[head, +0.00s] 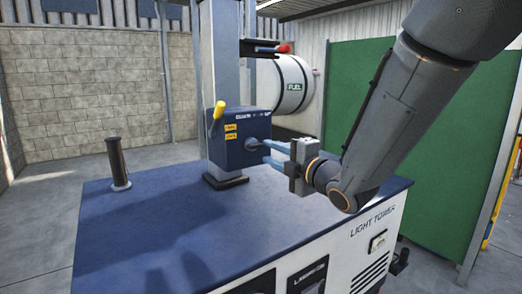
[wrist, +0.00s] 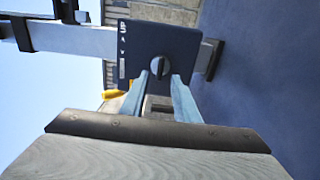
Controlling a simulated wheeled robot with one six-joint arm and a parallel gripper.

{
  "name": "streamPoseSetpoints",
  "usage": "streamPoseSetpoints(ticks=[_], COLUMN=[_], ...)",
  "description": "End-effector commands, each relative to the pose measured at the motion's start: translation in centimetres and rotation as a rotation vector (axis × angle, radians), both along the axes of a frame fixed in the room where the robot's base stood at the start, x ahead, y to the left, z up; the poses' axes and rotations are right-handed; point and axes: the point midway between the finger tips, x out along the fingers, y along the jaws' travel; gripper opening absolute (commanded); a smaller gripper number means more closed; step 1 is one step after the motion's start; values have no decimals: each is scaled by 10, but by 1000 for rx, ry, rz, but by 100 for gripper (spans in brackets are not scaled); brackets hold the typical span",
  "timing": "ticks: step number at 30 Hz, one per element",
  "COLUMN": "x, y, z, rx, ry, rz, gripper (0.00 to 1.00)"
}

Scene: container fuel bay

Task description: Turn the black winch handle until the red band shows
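A blue winch box (head: 236,139) is mounted on the grey mast above the light tower's deck. On its right face is a small dark round knob with a raised bar (head: 252,143), which I take as the black winch handle. It shows in the wrist view (wrist: 160,67), with the bar roughly upright in that picture. My gripper (head: 267,152) has its two blue fingers apart and pointing at this face. In the wrist view my gripper (wrist: 160,77) has one fingertip on each side of the knob; I cannot tell whether they touch it. I see no red band on the knob.
A yellow lever (head: 218,110) stands on the box's left side. A dark post (head: 118,163) rises from the blue deck (head: 150,225). A red-tipped part (head: 284,48) sticks out from the mast above. A white fuel tank (head: 290,86) and green panel (head: 375,75) stand behind.

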Motion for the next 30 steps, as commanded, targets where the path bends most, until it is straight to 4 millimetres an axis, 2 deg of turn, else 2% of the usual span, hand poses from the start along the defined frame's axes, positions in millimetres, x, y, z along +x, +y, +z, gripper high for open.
streamPoseSetpoints(ticks=[6,10,21,22,27,30], x=[28,39,46,46,45,45], y=[20,27,31,31,30,30], z=[0,0,-1,-1,-1,-1], rx=[0,1,1,1,1,1], ry=[4,3,3,3,3,4], rz=[1,-1,-2,-2,-2,-2], gripper=[28,28,28,26,0,0])
